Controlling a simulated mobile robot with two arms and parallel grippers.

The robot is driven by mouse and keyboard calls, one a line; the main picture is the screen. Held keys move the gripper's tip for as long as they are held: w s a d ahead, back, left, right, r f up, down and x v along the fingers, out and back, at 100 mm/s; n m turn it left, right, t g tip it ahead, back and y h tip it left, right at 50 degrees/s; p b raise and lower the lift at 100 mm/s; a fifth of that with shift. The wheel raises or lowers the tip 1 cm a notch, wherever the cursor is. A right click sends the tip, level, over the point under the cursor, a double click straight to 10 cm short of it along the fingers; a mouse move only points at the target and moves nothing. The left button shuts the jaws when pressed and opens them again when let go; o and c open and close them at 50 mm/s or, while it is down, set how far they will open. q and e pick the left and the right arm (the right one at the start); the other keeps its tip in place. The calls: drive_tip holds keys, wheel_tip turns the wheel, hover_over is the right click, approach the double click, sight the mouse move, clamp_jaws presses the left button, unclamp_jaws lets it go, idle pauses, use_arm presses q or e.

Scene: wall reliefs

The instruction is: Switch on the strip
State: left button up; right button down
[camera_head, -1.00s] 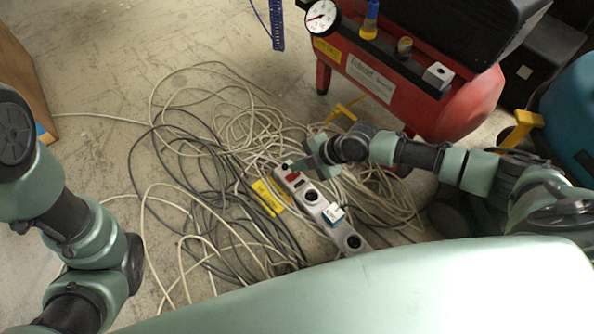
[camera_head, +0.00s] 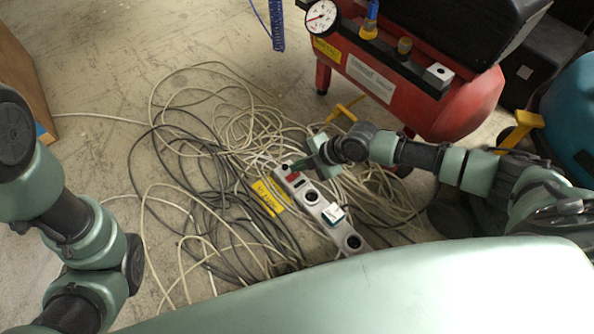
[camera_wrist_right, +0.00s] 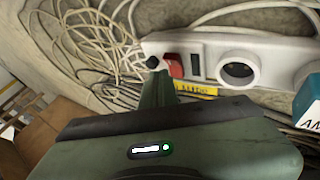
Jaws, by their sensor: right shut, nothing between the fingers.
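The white power strip (camera_head: 325,211) lies among tangled cables in the head view, with round sockets and a red rocker switch (camera_head: 293,177) at its upper left end. A blue and white plug or adapter (camera_head: 333,213) sits on the strip. In the wrist view the strip (camera_wrist_right: 210,42) runs across the top, and the red switch (camera_wrist_right: 174,65) is right beside my fingertips. My right gripper (camera_head: 290,167) is shut and empty, its dark tip (camera_wrist_right: 153,63) at the switch end; I cannot tell whether it touches. My left arm shows, but its gripper is out of view.
Grey and cream cables (camera_head: 200,150) cover the floor around the strip. A red compressor (camera_head: 450,105) with a gauge stands behind it. A yellow label (camera_head: 268,197) lies along the strip's left side. Bare floor (camera_head: 110,80) is free at the upper left.

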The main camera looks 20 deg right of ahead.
idle(0.5)
drive_tip(key=shift+d+f+b, duration=0.1)
drive_tip(key=shift+f+b, duration=0.25)
drive_tip(key=shift+f, duration=0.1)
drive_tip(key=shift+f+b, duration=0.35)
drive_tip(key=shift+f, duration=0.05)
idle(0.5)
drive_tip(key=shift+r, duration=0.1)
drive_tip(key=shift+r+p, duration=0.75)
drive_tip(key=shift+p, duration=0.15)
